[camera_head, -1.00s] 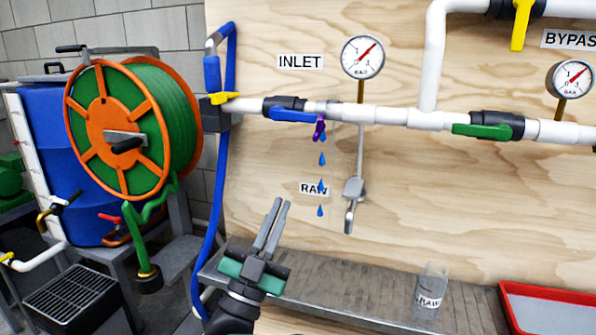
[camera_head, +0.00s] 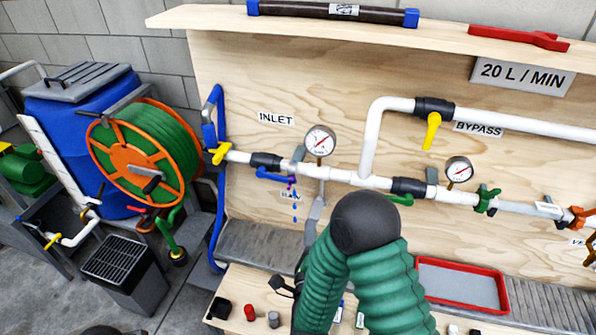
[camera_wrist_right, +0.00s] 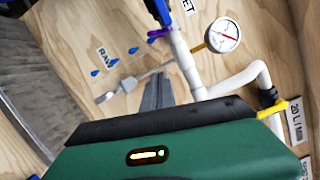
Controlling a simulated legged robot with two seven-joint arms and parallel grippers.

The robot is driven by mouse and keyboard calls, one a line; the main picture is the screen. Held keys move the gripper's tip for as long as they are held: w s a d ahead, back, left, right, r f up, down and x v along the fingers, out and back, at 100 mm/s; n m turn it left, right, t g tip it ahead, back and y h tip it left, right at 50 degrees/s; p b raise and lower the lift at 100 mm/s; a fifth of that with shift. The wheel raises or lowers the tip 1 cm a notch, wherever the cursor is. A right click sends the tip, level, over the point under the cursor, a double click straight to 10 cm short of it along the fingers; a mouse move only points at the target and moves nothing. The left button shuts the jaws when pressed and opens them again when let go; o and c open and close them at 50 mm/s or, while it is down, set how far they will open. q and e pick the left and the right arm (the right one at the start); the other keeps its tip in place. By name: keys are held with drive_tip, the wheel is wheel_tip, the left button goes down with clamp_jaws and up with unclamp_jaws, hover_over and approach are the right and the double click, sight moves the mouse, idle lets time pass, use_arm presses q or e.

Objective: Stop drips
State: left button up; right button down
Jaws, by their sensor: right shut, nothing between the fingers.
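Blue drops (camera_head: 295,206) fall in a line from a small purple tap (camera_head: 291,182) under the white inlet pipe (camera_head: 238,156). The blue-handled valve (camera_head: 272,175) sits on that pipe, left of a gauge (camera_head: 320,140). The tap (camera_wrist_right: 158,35) and drops (camera_wrist_right: 112,62) also show in the right wrist view. My right gripper (camera_wrist_right: 157,80) is shut and empty in front of the board, its fingers pointing toward the pipe and beside the grey sampling spout (camera_wrist_right: 120,88). In the head view my green arm largely hides this gripper. My left gripper is not in view.
A green hose reel (camera_head: 140,165) and blue tank (camera_head: 90,105) stand left. A red tray (camera_head: 462,285) lies on the right of the bench. A shelf (camera_head: 220,20) runs above the board. Small items, including a red one (camera_head: 250,312), lie on the front ledge.

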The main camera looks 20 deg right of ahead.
sight(291, 182)
drive_tip(key=w+r+p, duration=0.1)
drive_tip(key=w+p, duration=0.2)
drive_tip(key=w, duration=0.8)
drive_tip(key=shift+w+r, duration=0.2)
drive_tip(key=shift+w, duration=0.15)
